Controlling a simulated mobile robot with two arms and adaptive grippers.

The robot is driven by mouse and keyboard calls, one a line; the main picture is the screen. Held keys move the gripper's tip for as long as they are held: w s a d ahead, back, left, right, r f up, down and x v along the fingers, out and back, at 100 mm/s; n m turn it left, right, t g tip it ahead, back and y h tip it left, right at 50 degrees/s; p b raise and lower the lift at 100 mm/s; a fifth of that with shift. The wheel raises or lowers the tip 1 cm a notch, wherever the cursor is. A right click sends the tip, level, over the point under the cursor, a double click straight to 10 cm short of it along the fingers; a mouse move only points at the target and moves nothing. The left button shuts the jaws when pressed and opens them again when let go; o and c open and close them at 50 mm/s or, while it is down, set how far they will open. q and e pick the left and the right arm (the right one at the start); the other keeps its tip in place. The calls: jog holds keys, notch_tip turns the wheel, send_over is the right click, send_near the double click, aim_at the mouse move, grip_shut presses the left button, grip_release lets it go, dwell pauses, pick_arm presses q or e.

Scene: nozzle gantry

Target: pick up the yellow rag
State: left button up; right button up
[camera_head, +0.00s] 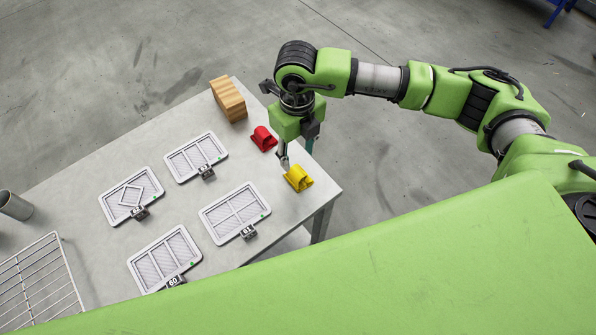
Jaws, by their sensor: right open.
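The yellow rag (298,178) lies folded on the grey table (215,112), near its right corner. My right gripper (297,158) points down from above, just behind the rag in the picture. It is open, with nothing seen between its fingers. One finger shows close to the rag's upper left side; I cannot tell whether they touch. The other finger is partly hidden behind the gripper body. My left gripper is not in view.
A red rag (264,138) lies behind the yellow one. A wooden block (229,99) stands at the far edge. Several framed panels with number tags, such as one panel (235,212), cover the middle. A wire rack (40,283) and a metal cup (14,205) are at left.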

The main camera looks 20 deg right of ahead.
aim_at(298, 171)
notch_tip(298, 171, down, 3)
jog(key=shift+r+p, duration=0.1)
jog(key=shift+p, duration=0.2)
jog(key=shift+f, duration=0.25)
jog(key=f+p, duration=0.2)
jog(key=f, duration=0.1)
jog(key=f+p, duration=0.1)
jog(key=shift+s+f, duration=0.15)
jog(key=shift+s, duration=0.1)
jog(key=shift+f, duration=0.3)
jog(key=c, duration=1.2)
